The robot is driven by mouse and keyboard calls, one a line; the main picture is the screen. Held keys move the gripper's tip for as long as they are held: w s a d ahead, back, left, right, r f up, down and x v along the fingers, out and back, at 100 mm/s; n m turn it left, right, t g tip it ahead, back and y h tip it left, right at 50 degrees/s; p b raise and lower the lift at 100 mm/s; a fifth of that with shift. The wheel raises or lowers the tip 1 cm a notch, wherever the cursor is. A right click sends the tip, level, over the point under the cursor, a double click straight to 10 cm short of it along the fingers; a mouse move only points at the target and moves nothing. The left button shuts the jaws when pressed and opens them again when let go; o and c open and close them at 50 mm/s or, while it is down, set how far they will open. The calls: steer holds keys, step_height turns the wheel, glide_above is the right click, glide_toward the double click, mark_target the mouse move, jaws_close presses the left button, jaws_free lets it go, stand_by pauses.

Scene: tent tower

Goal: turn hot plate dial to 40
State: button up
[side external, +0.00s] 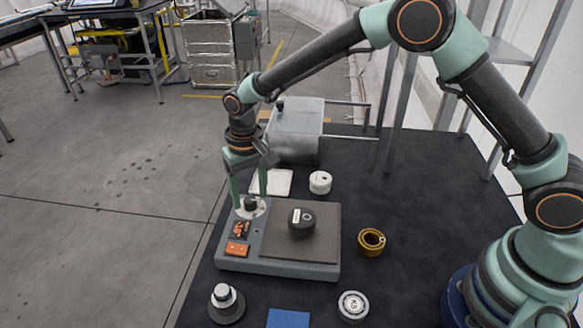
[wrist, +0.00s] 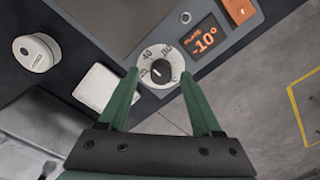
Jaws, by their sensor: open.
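The hot plate (side external: 327,250) is a grey box with a brown top. Its dial (wrist: 160,72) is a black knob with a white pointer mark on a pale ring of numbers, including 40. The pointer's exact reading is hard to tell. The display (wrist: 203,41) on the panel reads -10° in orange. My gripper (wrist: 159,74) is open, its green fingers on either side of the dial, with visible gaps to the knob. In the side view my gripper (side external: 249,197) points down at the dial (side external: 250,206); contact cannot be made out.
A black cylinder (side external: 301,223) stands on the plate. An orange switch (side external: 237,249) is on the panel. Nearby are a white square (side external: 276,180), a white round puck (side external: 320,181), a brass ring (side external: 371,241), a knobbed weight (side external: 227,302) and a blue pad (side external: 288,318).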

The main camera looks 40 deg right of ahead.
mark_target(253, 199)
step_height(253, 199, up, 12)
steer(key=shift+f, duration=0.25)
steer(key=shift+d, duration=0.1)
steer(key=s+d+r+t, duration=0.3)
steer(key=s+d+r, duration=0.4)
steer(key=d+r, duration=0.3)
steer(key=s+d+f+t, duration=0.1)
steer(key=s+d+t, duration=0.1)
steer(key=s+d, duration=0.7)
steer(key=shift+s+d+f+n, duration=0.15)
steer(key=shift+s+f+n, duration=0.25)
steer(key=shift+s, duration=0.6)
